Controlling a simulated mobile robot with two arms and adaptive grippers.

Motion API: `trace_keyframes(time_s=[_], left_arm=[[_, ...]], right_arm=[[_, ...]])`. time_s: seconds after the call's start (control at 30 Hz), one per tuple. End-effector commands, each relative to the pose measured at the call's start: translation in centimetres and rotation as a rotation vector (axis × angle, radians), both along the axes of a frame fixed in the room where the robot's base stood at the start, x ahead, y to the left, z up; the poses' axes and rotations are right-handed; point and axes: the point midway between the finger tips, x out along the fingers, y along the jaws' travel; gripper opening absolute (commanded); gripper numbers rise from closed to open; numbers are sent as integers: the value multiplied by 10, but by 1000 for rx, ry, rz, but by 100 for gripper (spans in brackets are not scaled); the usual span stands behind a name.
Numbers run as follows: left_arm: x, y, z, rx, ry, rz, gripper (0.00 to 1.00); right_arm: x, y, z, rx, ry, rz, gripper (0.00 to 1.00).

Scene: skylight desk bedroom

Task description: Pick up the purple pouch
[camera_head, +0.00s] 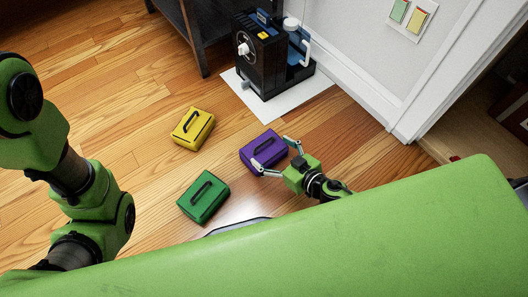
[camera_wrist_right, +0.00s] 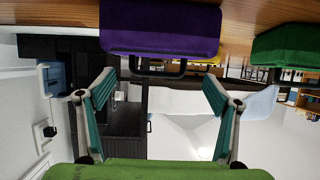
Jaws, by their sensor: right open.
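The purple pouch (camera_head: 262,149) lies on the wood floor, with a dark handle on its top. My right gripper (camera_head: 275,156) is open, with its fingers at the pouch's near right side; one fingertip overlaps the pouch in the head view. In the right wrist view the purple pouch (camera_wrist_right: 160,28) is at the top, with its handle toward the open right gripper (camera_wrist_right: 158,90). Nothing is between the fingers there except perhaps the handle's edge; contact cannot be told. My left arm shows at the left of the head view, but its gripper is out of view.
A yellow pouch (camera_head: 193,127) and a green pouch (camera_head: 204,197) lie on the floor to the left. A black machine (camera_head: 266,62) stands on a white sheet (camera_head: 302,96) behind, by the white wall. Bare floor (camera_head: 100,110) is open at the left.

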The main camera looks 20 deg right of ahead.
Motion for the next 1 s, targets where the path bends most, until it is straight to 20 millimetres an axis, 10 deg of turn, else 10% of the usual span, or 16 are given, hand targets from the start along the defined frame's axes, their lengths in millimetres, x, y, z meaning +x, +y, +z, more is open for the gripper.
trace_keyframes(time_s=[0.67,0.9,1.0], left_arm=[[-4,0,-16,1,-9,-1,39],[-3,0,-16,1,-8,-1,39],[-3,0,-16,0,-7,-1,39]], right_arm=[[44,15,-16,-1,-2,-1,83],[44,15,-16,-1,-1,-1,23],[44,15,-15,0,-2,-1,21]])
